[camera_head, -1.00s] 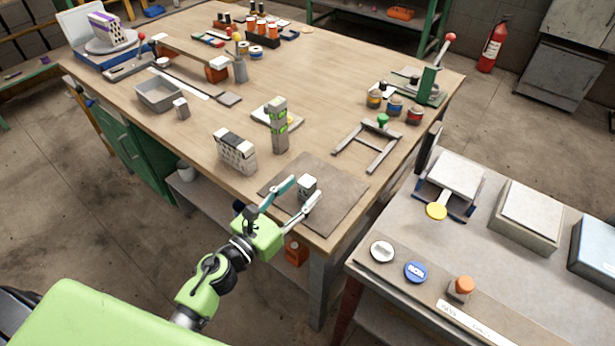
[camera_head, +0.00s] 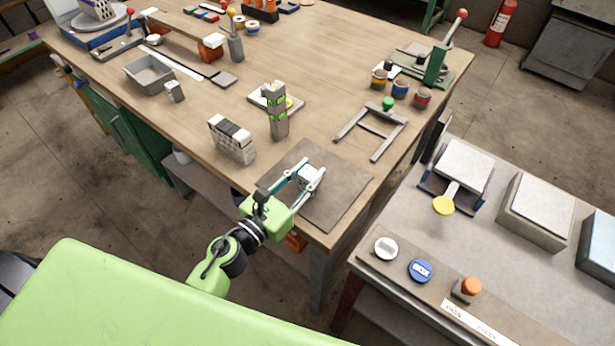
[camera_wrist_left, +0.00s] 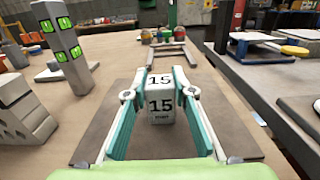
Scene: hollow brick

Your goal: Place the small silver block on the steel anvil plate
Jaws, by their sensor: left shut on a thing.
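A small pale silver block (camera_head: 308,173) marked "15" is between the fingers of my left gripper (camera_head: 309,175). The left wrist view shows the same block (camera_wrist_left: 161,104) upright, with my left gripper (camera_wrist_left: 162,92) shut on its two sides. The flat dark grey plate (camera_head: 340,193), which looks like the steel anvil plate, lies at the table's near corner. It also shows in the left wrist view (camera_wrist_left: 222,130), under the block. I cannot tell whether the block touches it or hangs slightly above. My right gripper is not in view.
A slotted pale block (camera_head: 232,140) and a grey post with green displays (camera_head: 278,112) stand left of and behind the plate. A grey frame with a green knob (camera_head: 372,128) lies behind it. A lower bench (camera_head: 480,249) with buttons is at the right.

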